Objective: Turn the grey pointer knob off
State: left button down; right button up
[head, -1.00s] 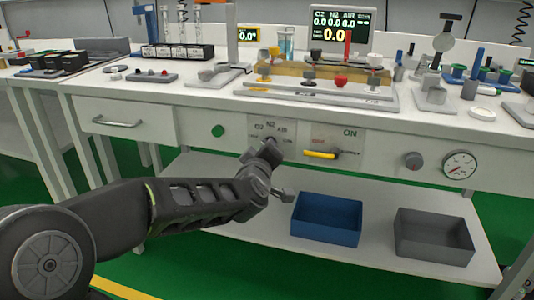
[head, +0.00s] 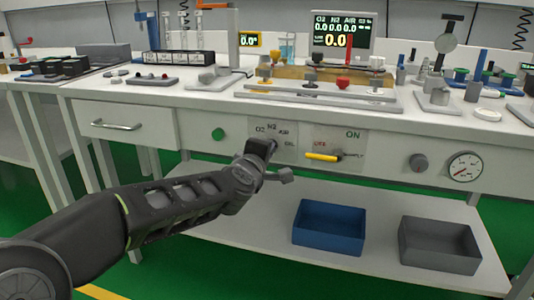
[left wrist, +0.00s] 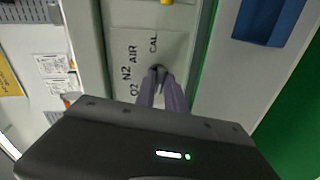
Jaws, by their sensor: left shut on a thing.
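The grey pointer knob (left wrist: 158,71) is on a pale front panel (left wrist: 120,35) marked O2, N2, AIR and CAL. In the left wrist view its dark tip shows between the fingers of my left gripper (left wrist: 161,88), which is shut on it. Which mark the knob points at I cannot tell for sure. In the head view my left gripper (head: 262,147) reaches the lower middle of this panel and hides the knob. My right gripper is not in view.
Right of the panel is a yellow lever (head: 323,157) on a second panel, then a round grey knob (head: 419,162) and a gauge (head: 465,167). A green button (head: 218,134) is to the left. Below stand a blue bin (head: 329,227) and a grey bin (head: 440,245).

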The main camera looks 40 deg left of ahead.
pick_arm(q)
jog(key=c, duration=1.4)
grip_release()
jog(key=p+v, duration=0.3)
jog(key=v, duration=0.5)
jog(key=shift+w, duration=0.1)
